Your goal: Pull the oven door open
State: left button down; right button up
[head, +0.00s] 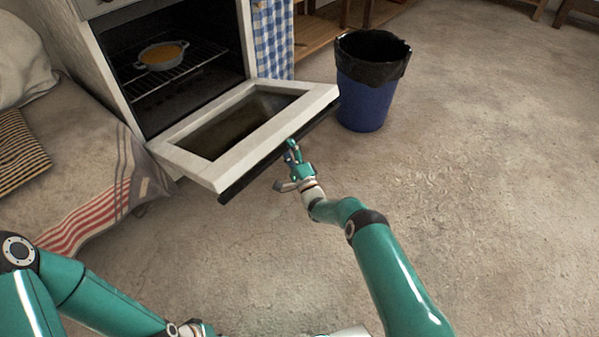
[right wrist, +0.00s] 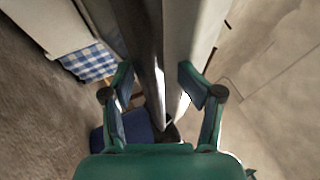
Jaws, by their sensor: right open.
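The oven door (head: 194,150) is folded down, nearly level, in front of the oven (head: 122,65). It is white-framed with a dark glass pane. A dark handle bar (head: 262,164) runs along its front edge. My right gripper (head: 291,150) is at this edge, right of its middle. In the right wrist view the open fingers (right wrist: 156,84) stand on either side of the bar and door edge; I cannot tell whether they touch. My left arm enters at the lower left in the head view, and its gripper is out of view.
A pot (head: 161,55) with orange contents sits on the oven rack (head: 188,83). A blue bin (head: 364,100) with a black liner stands right of the door. A blue checked cloth (head: 272,40) hangs beside the oven. A covered bed (head: 75,165) is left. The floor at right is clear.

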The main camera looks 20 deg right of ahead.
jog(key=v, duration=1)
jog(key=shift+a, duration=0.2)
